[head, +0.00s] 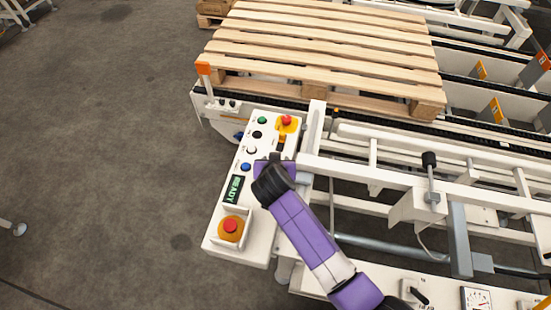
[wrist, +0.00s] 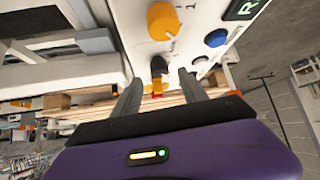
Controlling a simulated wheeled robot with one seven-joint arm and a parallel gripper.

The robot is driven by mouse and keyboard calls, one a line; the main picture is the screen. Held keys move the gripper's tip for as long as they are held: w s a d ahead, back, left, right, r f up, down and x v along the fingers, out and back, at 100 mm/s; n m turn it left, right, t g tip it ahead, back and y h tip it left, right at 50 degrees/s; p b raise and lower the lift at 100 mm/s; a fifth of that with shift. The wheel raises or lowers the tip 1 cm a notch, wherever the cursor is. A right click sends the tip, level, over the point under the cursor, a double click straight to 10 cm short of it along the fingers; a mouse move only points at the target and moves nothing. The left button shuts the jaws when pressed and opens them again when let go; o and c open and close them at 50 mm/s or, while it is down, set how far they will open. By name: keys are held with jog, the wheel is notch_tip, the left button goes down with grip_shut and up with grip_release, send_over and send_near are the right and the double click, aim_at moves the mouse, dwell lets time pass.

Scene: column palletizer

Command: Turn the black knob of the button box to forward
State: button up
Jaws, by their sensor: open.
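The white button box (head: 217,205) stands left of centre in the head view. In the wrist view its black knob (wrist: 158,65) shows between my two fingers in the picture, beyond an orange-yellow knob (wrist: 163,20). My gripper (wrist: 160,82) is open, with a finger on each side of the black knob in that view; I cannot tell whether either touches it. In the head view my gripper (head: 275,160) is over the right side of the box and hides part of the panel, so the black knob's setting is unclear.
The box carries a READY display (head: 233,189), a blue button (head: 246,167), a green button (head: 262,120) and a red stop button (head: 230,226) in a guard. Another red button (head: 287,120) is at the far end. A wooden pallet (head: 325,50) lies behind; white conveyor rails (head: 400,160) are at right.

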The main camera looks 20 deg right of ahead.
jog(key=shift+v, duration=2.2)
